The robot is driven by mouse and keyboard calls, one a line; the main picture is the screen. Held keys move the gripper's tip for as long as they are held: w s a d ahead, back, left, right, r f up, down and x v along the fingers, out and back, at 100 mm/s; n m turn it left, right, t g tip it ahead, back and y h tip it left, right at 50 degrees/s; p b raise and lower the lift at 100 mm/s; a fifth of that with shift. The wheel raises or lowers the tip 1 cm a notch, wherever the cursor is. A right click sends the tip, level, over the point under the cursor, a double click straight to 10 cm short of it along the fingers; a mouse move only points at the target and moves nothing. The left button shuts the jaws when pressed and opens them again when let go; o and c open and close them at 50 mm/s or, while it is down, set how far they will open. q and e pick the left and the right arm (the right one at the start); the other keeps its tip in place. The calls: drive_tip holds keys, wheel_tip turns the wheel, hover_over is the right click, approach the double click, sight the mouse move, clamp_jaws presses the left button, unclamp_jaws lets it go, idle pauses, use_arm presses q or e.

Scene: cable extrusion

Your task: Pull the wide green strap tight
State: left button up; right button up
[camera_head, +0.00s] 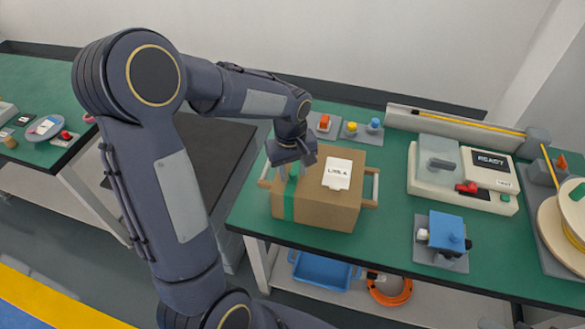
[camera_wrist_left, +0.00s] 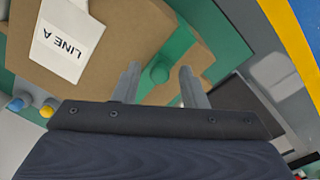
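A brown cardboard box (camera_head: 325,208) stands on the green bench top, with a white LINE A label on its top. The wide green strap (camera_head: 289,206) runs down the box's front near its left end and over its top. In the left wrist view the strap crosses the box (camera_wrist_left: 110,50), and a rounded green piece (camera_wrist_left: 160,73) shows between my fingers. My left gripper (camera_head: 285,172) is over the strap at the left part of the box top. In the wrist view my left gripper (camera_wrist_left: 160,84) is open, its fingers apart on either side of the green piece. My right gripper is not in view.
Right of the box stand a white machine (camera_head: 430,188) with a READY screen and a blue device (camera_head: 447,232). Small coloured buttons (camera_head: 350,129) sit behind the box. A yellow cable spool (camera_head: 560,225) is at the far right. Bare bench lies just right of the box.

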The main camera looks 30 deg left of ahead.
sight(292, 174)
use_arm(q)
wheel_tip(292, 174, up, 8)
drive_tip(key=shift+s+a+f, duration=0.1)
idle(0.6)
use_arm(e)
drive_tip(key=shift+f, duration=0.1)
